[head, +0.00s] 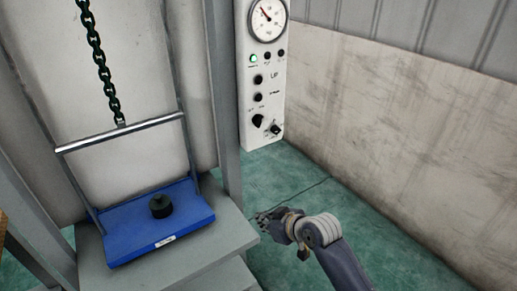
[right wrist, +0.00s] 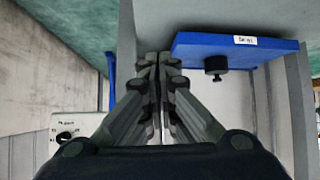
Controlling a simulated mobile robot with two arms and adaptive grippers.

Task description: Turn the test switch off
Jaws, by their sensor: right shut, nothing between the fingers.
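The white control panel (head: 262,75) is mounted on the grey post. Two dark rotary switches sit near its lower end, a left one (head: 258,120) and a lower right one (head: 276,129). Their labels are too small to read, so I cannot tell which is the test switch. My right gripper (head: 266,217) is below the panel, apart from it, over the green floor beside the grey step. In the right wrist view its fingers (right wrist: 157,62) are shut and empty, and part of the panel (right wrist: 85,123) with a dark knob (right wrist: 65,137) shows at lower left. My left gripper is not in view.
A blue platform (head: 118,222) with a black weight (head: 160,206) hangs from a chain (head: 101,62) over the grey step (head: 222,250). A round gauge (head: 267,18) and green lamp (head: 253,59) are on the panel. Green floor (head: 290,172) lies open before the right wall.

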